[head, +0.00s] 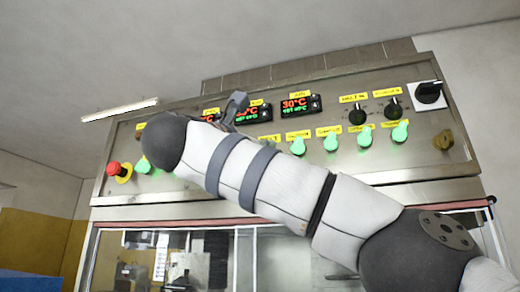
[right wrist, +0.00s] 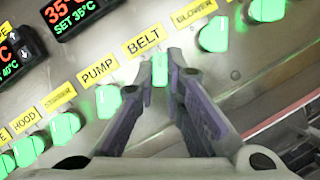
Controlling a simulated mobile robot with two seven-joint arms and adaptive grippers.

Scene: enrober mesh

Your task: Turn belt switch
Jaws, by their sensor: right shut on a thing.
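The belt switch (right wrist: 159,70) is a lit green knob under a yellow BELT label (right wrist: 143,41) in the right wrist view. My right gripper (right wrist: 158,79) is shut on it, with one finger along each side of the knob. In the head view my right arm reaches across the panel from the lower right, and my right gripper (head: 236,108) shows only in part above the arm. The belt switch itself is hidden there behind my arm and gripper. My left gripper is not in view.
The pump switch (right wrist: 107,101) sits left of the belt switch, and the blower switch (right wrist: 214,34) sits right. The steel panel (head: 285,167) also carries temperature displays (head: 300,105), black dials (head: 357,114), a rotary switch (head: 429,93) and a red emergency button (head: 114,168).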

